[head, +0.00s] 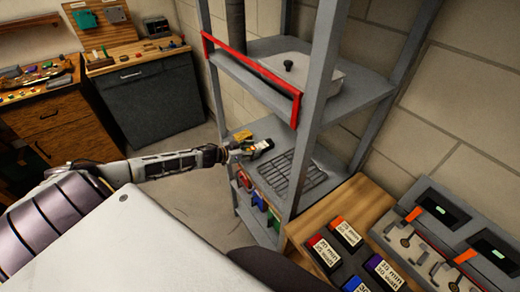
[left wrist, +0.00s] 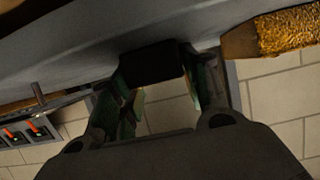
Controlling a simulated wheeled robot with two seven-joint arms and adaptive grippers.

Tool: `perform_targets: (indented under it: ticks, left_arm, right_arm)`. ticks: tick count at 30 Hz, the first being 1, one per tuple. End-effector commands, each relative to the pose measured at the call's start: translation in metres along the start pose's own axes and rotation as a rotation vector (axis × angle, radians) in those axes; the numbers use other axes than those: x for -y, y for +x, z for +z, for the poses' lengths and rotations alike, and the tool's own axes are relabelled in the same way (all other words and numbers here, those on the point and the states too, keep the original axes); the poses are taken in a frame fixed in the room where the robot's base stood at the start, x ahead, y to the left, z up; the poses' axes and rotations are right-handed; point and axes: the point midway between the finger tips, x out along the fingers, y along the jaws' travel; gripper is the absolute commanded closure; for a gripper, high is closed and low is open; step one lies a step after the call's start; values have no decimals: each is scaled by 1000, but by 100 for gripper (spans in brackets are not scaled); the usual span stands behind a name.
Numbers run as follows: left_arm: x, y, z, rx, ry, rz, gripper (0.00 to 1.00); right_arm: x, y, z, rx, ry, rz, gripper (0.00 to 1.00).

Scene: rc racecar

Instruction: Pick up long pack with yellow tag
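My left gripper (head: 236,152) reaches in from the left to the lower shelf of the grey rack. Just past its fingertips on that shelf lies a pack with black, white and yellow parts (head: 259,149); its tag is too small to read. In the left wrist view my left gripper's fingers (left wrist: 158,82) stand wide apart with green inner faces. A dark block end (left wrist: 152,65), likely the pack, shows between the fingertips, against the grey shelf surface. Firm contact on both sides cannot be made out. My right gripper is not in view.
A yellow-topped item (head: 243,135) lies close behind the pack; a gold textured block (left wrist: 288,34) shows in the left wrist view. A wire grid (head: 290,172) lies to the right. Rack posts and a red-edged upper shelf (head: 250,78) hem the space. Coloured bins (head: 258,199) hang along the shelf's front.

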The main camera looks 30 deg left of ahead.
Motion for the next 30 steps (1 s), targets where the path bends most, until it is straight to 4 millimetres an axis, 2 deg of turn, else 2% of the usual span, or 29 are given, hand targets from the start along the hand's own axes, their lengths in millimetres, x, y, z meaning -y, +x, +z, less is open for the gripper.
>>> perform_targets:
  ticks: [1,8,20,30]
  left_arm:
    - [0,0,0,0,0,0,65]
    - [0,0,0,0,0,0,94]
    - [0,-1,-4,-2,1,0,94]
    - [0,-11,-26,-1,2,1,94]
  right_arm:
    - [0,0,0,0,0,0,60]
    - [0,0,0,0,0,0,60]
    - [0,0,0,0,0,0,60]
    - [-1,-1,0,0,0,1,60]
